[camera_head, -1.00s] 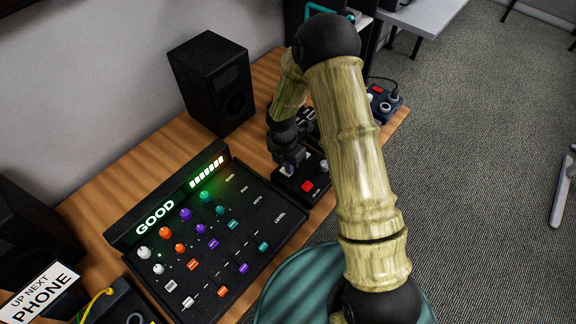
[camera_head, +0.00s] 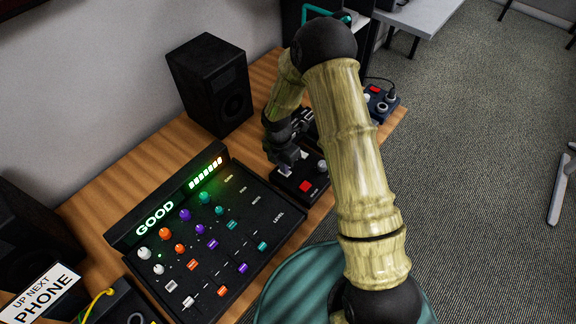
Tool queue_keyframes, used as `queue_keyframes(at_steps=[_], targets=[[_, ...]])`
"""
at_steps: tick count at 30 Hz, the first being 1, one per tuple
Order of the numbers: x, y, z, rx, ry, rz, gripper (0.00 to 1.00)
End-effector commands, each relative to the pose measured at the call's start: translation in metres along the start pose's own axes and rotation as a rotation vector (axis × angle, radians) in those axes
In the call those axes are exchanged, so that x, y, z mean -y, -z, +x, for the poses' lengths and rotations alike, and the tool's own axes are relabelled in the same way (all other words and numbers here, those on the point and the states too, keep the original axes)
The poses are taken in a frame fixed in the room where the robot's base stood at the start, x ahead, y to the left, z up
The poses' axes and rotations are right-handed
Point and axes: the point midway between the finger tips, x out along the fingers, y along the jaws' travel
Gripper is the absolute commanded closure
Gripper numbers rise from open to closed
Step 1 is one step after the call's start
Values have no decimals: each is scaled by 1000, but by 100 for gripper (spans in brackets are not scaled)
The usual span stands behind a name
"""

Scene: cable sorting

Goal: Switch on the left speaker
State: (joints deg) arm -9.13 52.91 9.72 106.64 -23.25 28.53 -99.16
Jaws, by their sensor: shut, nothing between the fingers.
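The left speaker (camera_head: 35,235) is a black box at the left edge, cut off by the frame. No switch on it can be made out. A second black speaker (camera_head: 212,85) stands upright against the wall at the back, with a round cone on its front. My gripper (camera_head: 285,171) is shut and empty. It points down at the small black box with a red square (camera_head: 305,186), right of the mixer and far from the left speaker. Whether its tips touch that box I cannot tell.
A black mixer (camera_head: 265,228) with coloured knobs and a lit "GOOD" display fills the middle of the wooden desk (camera_head: 150,165). An "UP NEXT PHONE" sign (camera_head: 42,292) stands at lower left. Another small device (camera_head: 380,102) sits near the desk's right end.

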Motion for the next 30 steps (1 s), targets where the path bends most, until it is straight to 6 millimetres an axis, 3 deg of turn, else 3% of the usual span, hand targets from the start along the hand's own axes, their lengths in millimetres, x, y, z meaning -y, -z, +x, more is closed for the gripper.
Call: queue_keyframes(at_steps=[8,18,30], targets=[[2,-1,-11,0,1,1,100],[1,0,-52,1,-9,-1,100],[1,1,-126,1,-7,-1,100]])
